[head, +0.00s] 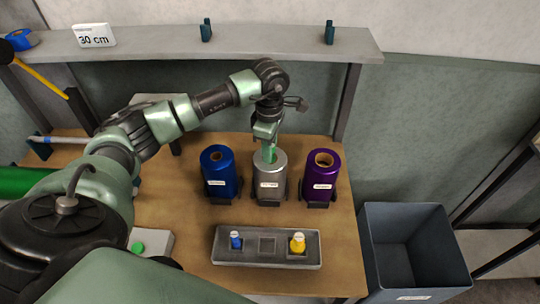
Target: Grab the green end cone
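A bright green piece (270,154), seemingly the green end cone, shows at the top of the silver foil roll (271,183), in the middle of three upright rolls. My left gripper (267,146) points down right over that roll, with its tips at the green piece. The fingers are small and partly hide it, so I cannot tell whether they are closed on it. My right gripper is not in view.
A blue roll (220,176) and a purple roll (322,179) flank the silver one. A grey bin (411,225) stands right.

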